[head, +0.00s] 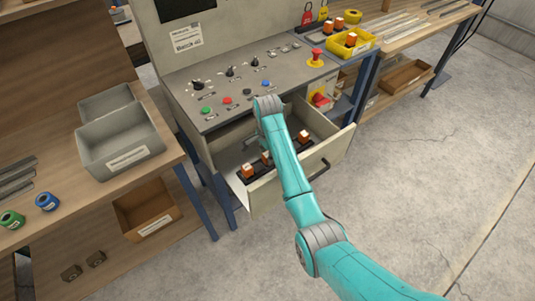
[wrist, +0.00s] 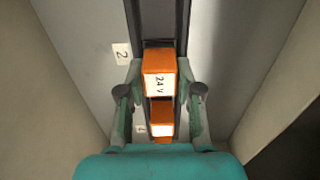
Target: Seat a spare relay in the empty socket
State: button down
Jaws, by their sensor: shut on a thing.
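My gripper (wrist: 160,92) is shut on an orange relay (wrist: 158,77) with a white "24 V" label in the wrist view, one finger on each side. The held relay is over the dark rail (wrist: 158,22) in the open drawer, close to the label "2" (wrist: 121,53). I cannot tell whether it is seated. Another orange relay (wrist: 162,118) is just below it in the picture. A yellow bin (head: 372,43) holds an orange relay (head: 351,39).
The drawer's walls (head: 335,150) rise on both sides of the rail. Above it is the control panel (head: 220,95) with knobs, buttons and a red emergency stop (head: 315,56). A grey bin (head: 120,150) stands on the left bench. The floor at right is clear.

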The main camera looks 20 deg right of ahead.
jog(key=shift+f, duration=0.1)
dwell(0.3)
jog(key=shift+c, duration=1.1)
grip_release()
jog(key=shift+r, duration=3.5)
